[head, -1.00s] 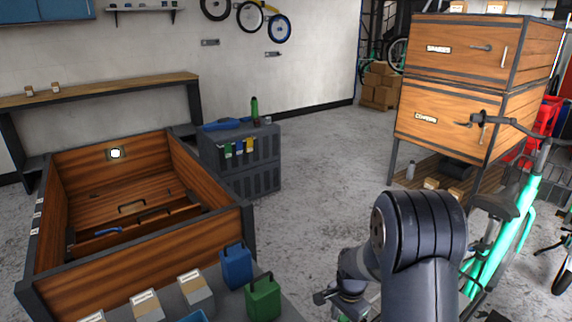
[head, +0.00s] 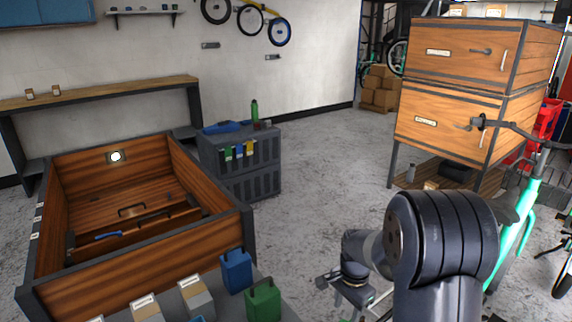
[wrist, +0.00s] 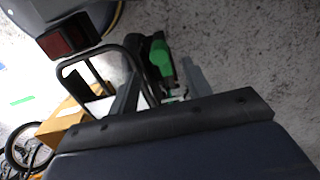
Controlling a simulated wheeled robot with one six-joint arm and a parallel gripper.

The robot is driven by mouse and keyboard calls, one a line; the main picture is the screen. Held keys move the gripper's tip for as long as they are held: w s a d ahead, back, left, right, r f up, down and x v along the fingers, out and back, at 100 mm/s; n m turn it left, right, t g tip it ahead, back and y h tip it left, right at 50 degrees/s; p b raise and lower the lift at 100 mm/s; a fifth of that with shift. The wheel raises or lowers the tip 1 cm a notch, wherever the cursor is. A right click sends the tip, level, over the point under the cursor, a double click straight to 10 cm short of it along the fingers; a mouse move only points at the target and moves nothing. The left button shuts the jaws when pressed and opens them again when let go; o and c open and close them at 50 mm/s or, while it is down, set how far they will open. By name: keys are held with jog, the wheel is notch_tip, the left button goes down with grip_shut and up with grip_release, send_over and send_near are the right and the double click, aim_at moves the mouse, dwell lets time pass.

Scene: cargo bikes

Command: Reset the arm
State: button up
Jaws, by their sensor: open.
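My arm (head: 445,235) rises at the lower right of the head view, in front of the teal bike. My gripper (head: 328,292) shows small at the lower middle, left of the dark arm link, over the grey floor. In the wrist view my gripper (wrist: 163,85) has its two grey fingers apart, with nothing held between them. A green piece on a dark part (wrist: 162,58) shows beyond the fingers; I cannot tell what it belongs to.
A wooden cargo box (head: 140,262) stands at left, with a blue can (head: 236,270) and a green can (head: 263,302) at its near corner. A grey crate stack (head: 240,180) is behind. Wooden cabinets (head: 455,110) and a teal bike (head: 517,235) stand right. Floor between is clear.

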notch_tip(320, 180, down, 7)
jog(key=shift+s+a+f+b, duration=0.1)
jog(key=shift+s+b, duration=0.05)
jog(key=shift+b, duration=0.15)
jog(key=shift+n, duration=0.4)
jog(key=n, duration=0.3)
jog(key=shift+n, duration=0.4)
jog(key=n, duration=0.4)
jog(key=shift+n+p, duration=0.4)
